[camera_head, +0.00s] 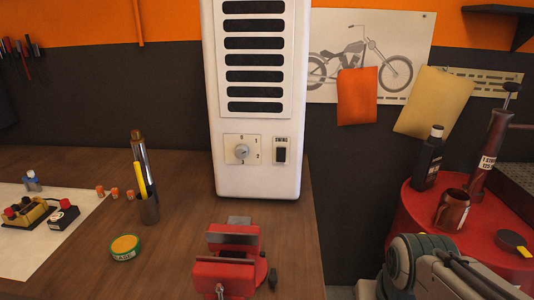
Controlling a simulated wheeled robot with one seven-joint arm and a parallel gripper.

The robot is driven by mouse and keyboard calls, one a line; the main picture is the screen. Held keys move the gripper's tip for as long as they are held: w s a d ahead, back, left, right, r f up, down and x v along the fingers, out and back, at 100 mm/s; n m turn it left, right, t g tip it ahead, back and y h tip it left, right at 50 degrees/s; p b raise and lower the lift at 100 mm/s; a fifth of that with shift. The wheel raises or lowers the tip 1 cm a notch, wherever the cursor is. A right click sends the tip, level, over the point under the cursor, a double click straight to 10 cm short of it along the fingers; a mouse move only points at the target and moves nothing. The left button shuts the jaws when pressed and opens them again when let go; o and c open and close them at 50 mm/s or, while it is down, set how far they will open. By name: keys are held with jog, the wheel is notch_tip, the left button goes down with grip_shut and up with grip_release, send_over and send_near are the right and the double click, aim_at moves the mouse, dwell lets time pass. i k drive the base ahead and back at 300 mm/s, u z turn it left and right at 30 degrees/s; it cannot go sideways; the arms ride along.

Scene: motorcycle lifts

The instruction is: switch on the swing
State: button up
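A tall white heater or fan unit (214,110) stands upright on the wooden workbench near its right end. A small black rocker switch (281,155) is on its lower front, under a label that appears to read "SWING". Which way the rocker is tipped is too small to tell. A round knob (241,151) on a numbered plate sits left of the switch. Part of my arm shows at the bottom right, well apart from the unit. I cannot make out my gripper's fingers in this view.
A red vise (228,262) stands on the workbench (185,245) in front of the unit. A pen holder (148,210) and a round tin (125,247) are to its left. A red drum (408,222) with a dark bottle (428,160) and a can (451,210) stands at the right.

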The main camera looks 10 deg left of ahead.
aim_at(281, 152)
jog(key=u, duration=0.15)
jog(key=k, duration=0.45)
jog(key=u, duration=0.6)
jog(key=k, duration=0.9)
jog(key=z, duration=0.05)
jog(key=i, duration=0.35)
jog(key=z, duration=0.65)
jog(key=i, duration=1.35)
jog(key=u, duration=0.8)
